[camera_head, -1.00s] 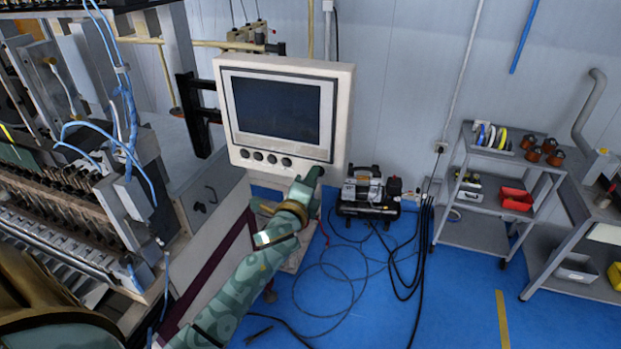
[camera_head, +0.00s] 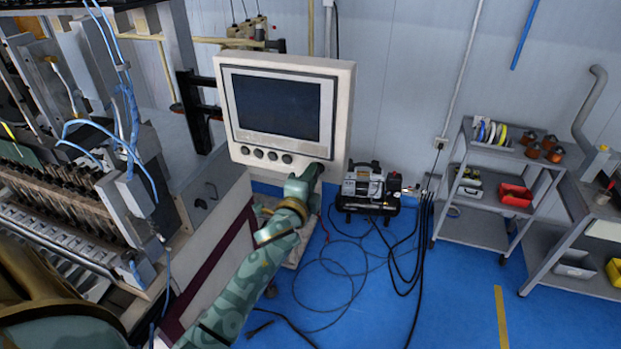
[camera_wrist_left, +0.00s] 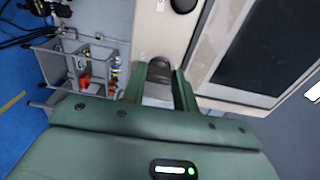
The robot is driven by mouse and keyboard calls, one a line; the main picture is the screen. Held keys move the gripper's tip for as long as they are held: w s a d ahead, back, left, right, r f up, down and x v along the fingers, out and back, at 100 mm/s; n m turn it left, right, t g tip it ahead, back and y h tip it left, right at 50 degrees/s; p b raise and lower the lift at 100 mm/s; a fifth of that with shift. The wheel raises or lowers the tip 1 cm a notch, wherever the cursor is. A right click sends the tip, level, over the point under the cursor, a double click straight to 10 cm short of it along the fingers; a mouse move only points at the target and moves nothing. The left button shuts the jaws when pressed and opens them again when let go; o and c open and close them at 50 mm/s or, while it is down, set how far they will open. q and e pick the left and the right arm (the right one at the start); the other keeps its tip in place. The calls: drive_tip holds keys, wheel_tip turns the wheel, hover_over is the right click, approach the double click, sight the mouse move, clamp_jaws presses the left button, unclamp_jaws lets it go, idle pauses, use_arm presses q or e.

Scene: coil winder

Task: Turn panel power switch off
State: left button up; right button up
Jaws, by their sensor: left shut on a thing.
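The control panel (camera_head: 343,110) is a pale box with a dark screen (camera_head: 277,106) and a row of round dark knobs (camera_head: 272,155) under it. My left gripper (camera_head: 314,170) is at the panel's lower right corner and covers that end of the row. In the left wrist view, my left gripper (camera_wrist_left: 162,82) has its two green fingers on either side of a black knob (camera_wrist_left: 160,66) on the panel face, and is shut on it. This knob looks like the power switch; its marking and setting are not readable. My right gripper is not in view.
The coil winder (camera_head: 75,215) with blue hoses stands at the left. A grey shelf cart (camera_head: 475,232) and a workbench (camera_head: 560,262) stand at the right.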

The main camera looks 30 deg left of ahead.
use_arm(q)
drive_tip(key=o, duration=1)
drive_tip(key=b+v, duration=0.2)
drive_tip(key=v, duration=1.4)
drive_tip(key=shift+s+d+b, duration=0.15)
drive_tip(key=shift+d+b, duration=0.05)
drive_tip(key=shift+b, duration=0.1)
